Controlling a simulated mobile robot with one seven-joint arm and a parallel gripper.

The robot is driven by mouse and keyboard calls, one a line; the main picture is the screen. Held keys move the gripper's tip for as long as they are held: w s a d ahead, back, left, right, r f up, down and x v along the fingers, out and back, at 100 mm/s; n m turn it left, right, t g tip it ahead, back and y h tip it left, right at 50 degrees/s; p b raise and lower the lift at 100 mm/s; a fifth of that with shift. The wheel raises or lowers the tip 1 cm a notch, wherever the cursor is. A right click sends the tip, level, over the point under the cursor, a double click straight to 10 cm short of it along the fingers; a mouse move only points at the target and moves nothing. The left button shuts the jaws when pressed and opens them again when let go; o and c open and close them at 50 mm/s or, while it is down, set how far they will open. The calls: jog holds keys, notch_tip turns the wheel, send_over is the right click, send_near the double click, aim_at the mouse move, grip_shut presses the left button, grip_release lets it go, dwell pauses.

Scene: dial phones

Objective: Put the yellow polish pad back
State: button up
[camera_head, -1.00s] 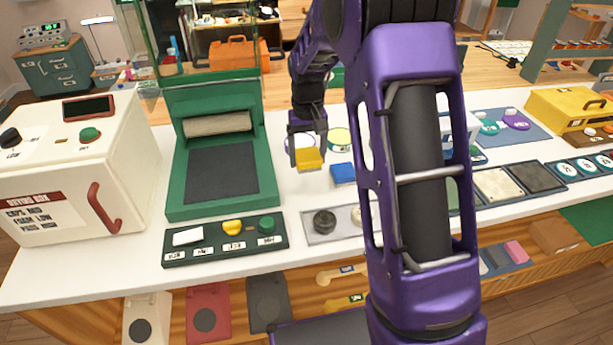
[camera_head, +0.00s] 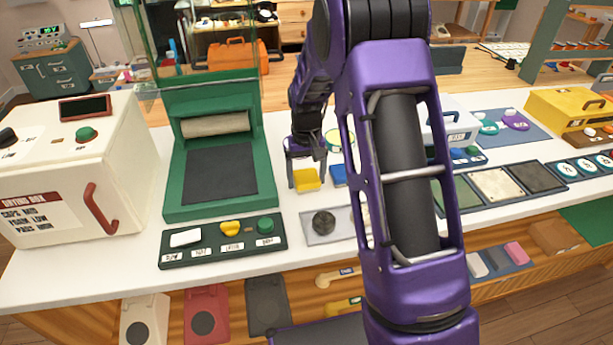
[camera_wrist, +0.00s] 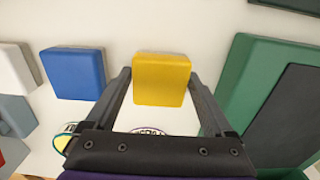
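The yellow polish pad (camera_head: 306,181) is a small block low over the white counter, right of the green press. It also shows in the wrist view (camera_wrist: 161,79). My gripper (camera_head: 306,175) has one finger on each side of the pad, and in the wrist view (camera_wrist: 161,75) the fingertips meet its side faces, so it looks shut on it. Whether the pad's underside touches the counter is hard to tell. The blue pad (camera_head: 338,176) lies just right of it on the counter, and also shows in the wrist view (camera_wrist: 73,73).
The green press (camera_head: 220,175) stands close on the left. A grey tray (camera_head: 325,236) with a dark round piece is in front. A green button panel (camera_head: 223,241) and a white drying box (camera_head: 75,170) are further left.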

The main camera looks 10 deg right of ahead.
aim_at(306, 176)
jog(key=shift+o, duration=0.6)
notch_tip(306, 176, up, 12)
jog(key=p, duration=0.1)
jog(key=shift+r+p, duration=0.2)
jog(key=shift+p, duration=0.15)
